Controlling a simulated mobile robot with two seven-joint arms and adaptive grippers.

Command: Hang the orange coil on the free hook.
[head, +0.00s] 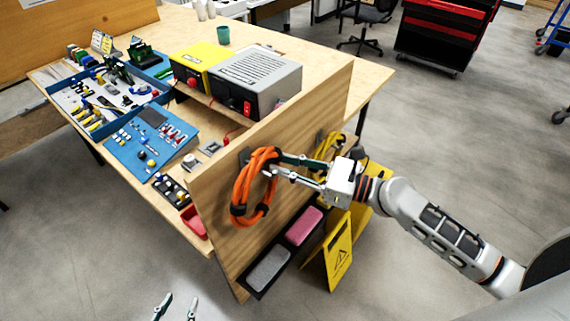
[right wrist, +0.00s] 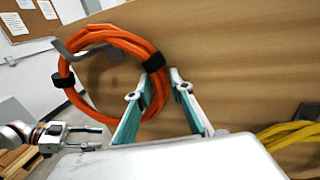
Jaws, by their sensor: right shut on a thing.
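The orange coil (head: 242,190) is upright against the face of the wooden board (head: 222,238), with black straps around it. My right gripper (head: 275,164) is shut on its right side. In the right wrist view the coil (right wrist: 95,35) lies between the fingertips (right wrist: 155,85). My left gripper (head: 177,305) is open and empty at the bottom of the head view, well below the coil.
A yellow coil (head: 327,146) hangs on the board to the right, behind my right gripper. A black tray (head: 262,288) with grey and pink pads and a yellow warning sign (head: 338,262) stand below. Behind the board, the table holds a grey device (head: 262,78).

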